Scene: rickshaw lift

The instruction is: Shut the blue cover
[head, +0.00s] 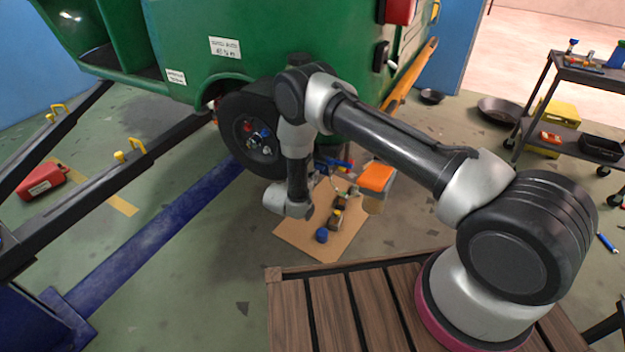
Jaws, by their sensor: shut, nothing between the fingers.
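A small blue piece (335,161) with red beside it shows behind my forearm, under the green vehicle. It may be the blue cover, but it is too small and too much hidden to tell whether it stands open. My gripper (305,206) hangs at the lower end of my arm, to the left of and below that piece. It is shut and empty, though its fingers are hard to make out here. I cannot see any contact between it and the blue piece.
The green vehicle (215,62) and its black wheel (245,130) stand close behind my arm. A cardboard sheet (300,240) holds a round blue object (321,235) and several small parts. An orange-topped box (377,178) stands to the right. A dark cart (560,75) is farther right.

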